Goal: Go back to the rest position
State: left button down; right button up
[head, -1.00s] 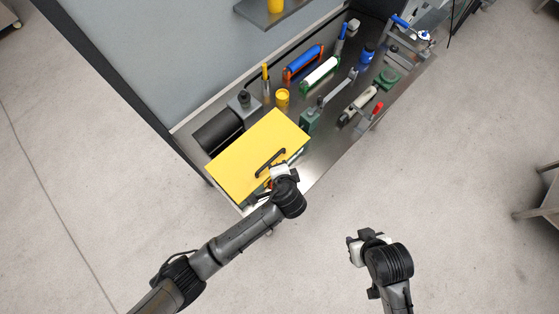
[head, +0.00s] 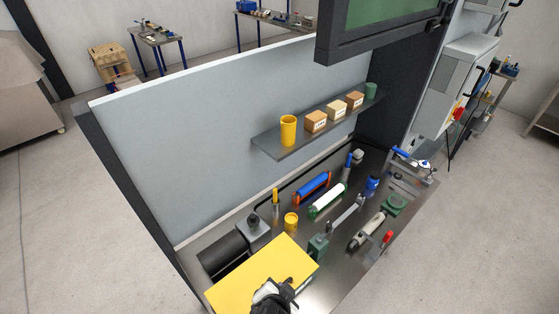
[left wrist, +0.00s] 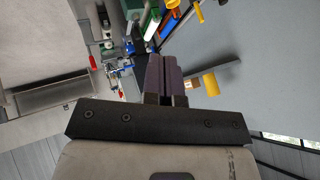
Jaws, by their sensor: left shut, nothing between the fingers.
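My left gripper (left wrist: 162,78) shows in the left wrist view, its two dark fingers pressed together with nothing between them. In the head view a black part of my left arm appears at the bottom edge, in front of the yellow box top (head: 250,274); the fingertips cannot be made out there. The left wrist view shows the tools small and tilted beyond the fingers. My right gripper is in neither current view.
A steel bench (head: 345,283) holds a blue roller (head: 313,186), a white roller (head: 328,198), a yellow cup (head: 291,221) and several other tools. A wall shelf (head: 283,147) above carries a yellow container (head: 288,130) and small boxes. Open floor lies right of the bench.

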pick_arm(q)
jog(key=s+a+r+n+g+p, duration=0.1)
jog(key=s+a+r+n, duration=0.15)
jog(key=s+a, duration=0.45)
jog(key=s+a+r+n+p, duration=0.2)
jog(key=s+a+n, duration=0.15)
jog(key=a, duration=0.65)
jog(key=s+a+f+g, duration=0.1)
jog(key=s+a+f, duration=0.1)
jog(key=s, duration=0.4)
jog(key=s+a+f+n+g+p, duration=0.1)
jog(key=s+a+f+g, duration=0.1)
jog(key=s+f, duration=0.2)
jog(key=shift+s+a+g+y, duration=0.3)
jog(key=shift+s+y, duration=0.1)
jog(key=shift+s, duration=0.6)
jog(key=shift+f, duration=0.1)
